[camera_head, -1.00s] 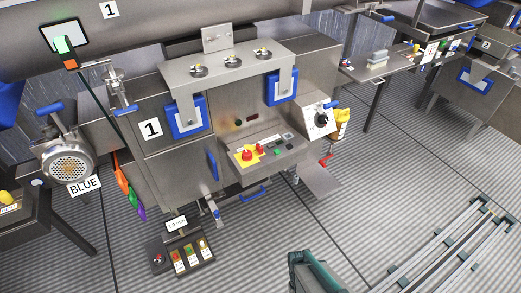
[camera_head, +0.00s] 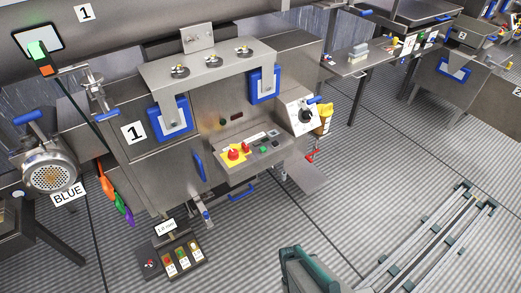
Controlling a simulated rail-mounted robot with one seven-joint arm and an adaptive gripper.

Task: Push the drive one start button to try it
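The drum machine with a "1" label (camera_head: 134,133) stands in the middle. On its front is a sloped control panel (camera_head: 228,180) with a red mushroom knob on a yellow plate (camera_head: 233,154). To the right of it sit a green button (camera_head: 264,149) and a small dark button (camera_head: 277,143). Their lettering is too small to read, so I cannot tell for sure which is the drive one start button. My gripper is not in view; a teal-and-grey part, probably of my arm, shows at the bottom edge, well below the panel.
A white-faced box with a black rotary knob (camera_head: 305,116) is right of the panel. A lower metal plate (camera_head: 303,176) juts out there.

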